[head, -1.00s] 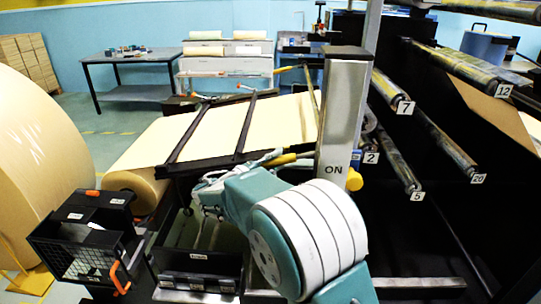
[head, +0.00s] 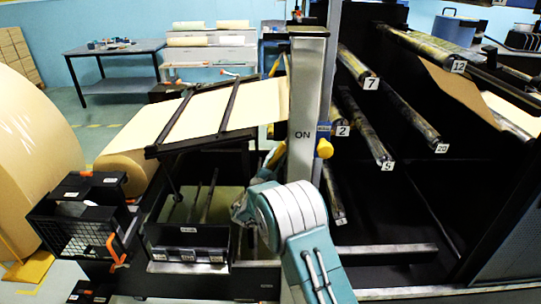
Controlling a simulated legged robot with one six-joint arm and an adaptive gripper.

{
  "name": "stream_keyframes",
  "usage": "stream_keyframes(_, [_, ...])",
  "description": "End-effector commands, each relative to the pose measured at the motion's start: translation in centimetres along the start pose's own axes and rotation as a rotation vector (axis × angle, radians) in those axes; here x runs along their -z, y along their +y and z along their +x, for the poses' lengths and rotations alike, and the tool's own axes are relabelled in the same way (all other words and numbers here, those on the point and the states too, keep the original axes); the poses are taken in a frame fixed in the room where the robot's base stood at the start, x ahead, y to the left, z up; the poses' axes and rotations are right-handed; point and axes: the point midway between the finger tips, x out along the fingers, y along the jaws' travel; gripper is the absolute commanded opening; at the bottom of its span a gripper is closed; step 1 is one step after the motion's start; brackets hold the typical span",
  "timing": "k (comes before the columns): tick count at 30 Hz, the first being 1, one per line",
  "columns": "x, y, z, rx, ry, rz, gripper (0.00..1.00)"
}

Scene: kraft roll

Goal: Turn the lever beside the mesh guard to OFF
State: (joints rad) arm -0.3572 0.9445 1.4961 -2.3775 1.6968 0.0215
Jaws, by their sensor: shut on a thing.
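A grey upright post (head: 305,95) bears the word ON in the head view. A yellow lever handle (head: 275,155) shows just left of the post, partly hidden by it. My gripper (head: 268,165) is at this handle and appears shut on it; the post and my arm hide much of the grip. A yellow knob (head: 325,148) sticks out on the post's right side; whether it belongs to the same lever I cannot tell. A black mesh guard (head: 85,235) with orange handles stands at lower left. No OFF mark is visible.
A large kraft roll (head: 40,160) stands at far left. A paper web (head: 190,115) runs under black bars behind my arm. Numbered rollers (head: 410,120) fill the right side. A black bin (head: 187,235) stands between the mesh guard and my arm.

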Motion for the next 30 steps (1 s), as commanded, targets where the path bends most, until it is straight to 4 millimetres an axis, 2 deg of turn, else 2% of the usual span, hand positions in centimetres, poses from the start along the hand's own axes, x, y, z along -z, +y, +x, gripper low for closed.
stream_keyframes(20, [-0.22, -0.7, 0.44, -0.045, -0.023, -0.043, 0.0])
stream_keyframes(21, [-0.21, -0.71, 0.44, -0.045, -0.022, -0.043, 0.37])
stream_keyframes(23, [-0.18, -0.72, 0.42, -0.045, -0.021, -0.043, 0.64])
stream_keyframes(24, [-0.14, -0.71, 0.39, -0.045, -0.02, -0.043, 0.68])
stream_keyframes(30, [0.04, -0.56, 0.22, -0.048, -0.017, -0.044, 0.68])
